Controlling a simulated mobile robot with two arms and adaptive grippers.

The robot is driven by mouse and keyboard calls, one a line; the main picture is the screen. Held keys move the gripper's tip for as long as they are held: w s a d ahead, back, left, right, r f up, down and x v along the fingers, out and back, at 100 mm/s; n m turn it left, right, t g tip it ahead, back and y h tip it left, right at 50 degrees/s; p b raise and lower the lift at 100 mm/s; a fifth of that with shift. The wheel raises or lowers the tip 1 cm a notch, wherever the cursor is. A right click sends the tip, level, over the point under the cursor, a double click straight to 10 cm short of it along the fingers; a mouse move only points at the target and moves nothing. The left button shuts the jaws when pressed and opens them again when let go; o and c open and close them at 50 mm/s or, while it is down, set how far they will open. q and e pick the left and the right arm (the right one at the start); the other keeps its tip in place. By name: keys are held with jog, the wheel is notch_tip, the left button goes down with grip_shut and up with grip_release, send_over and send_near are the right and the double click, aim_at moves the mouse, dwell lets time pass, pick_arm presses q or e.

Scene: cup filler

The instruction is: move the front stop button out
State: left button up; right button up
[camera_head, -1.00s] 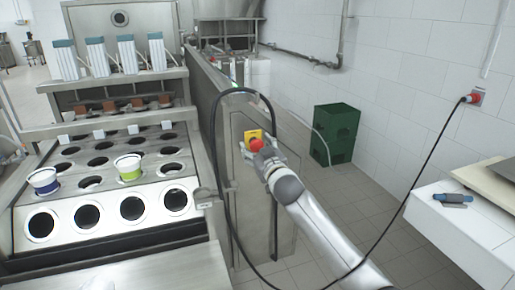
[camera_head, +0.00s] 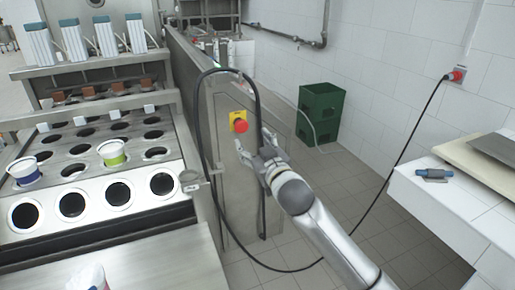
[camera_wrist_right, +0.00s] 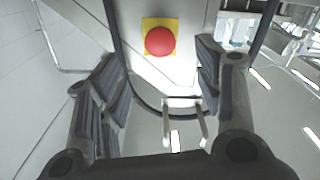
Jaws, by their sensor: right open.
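The front stop button (camera_head: 240,125) is a red round knob on a yellow plate, fixed to the side panel of the steel machine. In the right wrist view the red button (camera_wrist_right: 160,41) shows ahead, a little above and between the finger tips. My right gripper (camera_head: 254,146) is open and empty, just below and to the right of the button, apart from it. In the wrist view its two dark padded fingers (camera_wrist_right: 163,75) stand wide apart. My left gripper is not in view.
A black cable (camera_head: 204,120) loops over the panel beside the button and runs to a wall socket (camera_head: 457,75). A green crate (camera_head: 320,112) stands on the floor behind. The filler tray with holes (camera_head: 95,170) holds two cups. A white counter (camera_head: 440,205) is at the right.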

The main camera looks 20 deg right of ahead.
jog(key=shift+s, duration=0.9)
jog(key=s+d+f+g, duration=0.2)
jog(key=s+f+g, duration=0.1)
jog(key=f, duration=1.5)
jog(key=s+d+f+g, duration=0.15)
jog(key=f+g, duration=0.25)
jog(key=f, duration=1.4)
jog(key=s+f+g+h, duration=0.1)
jog(key=s+f+g, duration=0.1)
jog(key=s+f, duration=0.75)
jog(key=s+f+g, duration=0.4)
jog(key=s+f, duration=1.4)
jog(key=s+a+f+g, duration=0.1)
jog(key=s+f, duration=0.3)
jog(key=s, duration=0.9)
jog(key=s+a+f+g, duration=0.2)
jog(key=s+f+g, duration=0.1)
jog(key=s, duration=0.9)
jog(key=shift+s+f+m, duration=0.3)
jog(key=shift+s+f, duration=0.05)
jog(key=shift+f, duration=0.1)
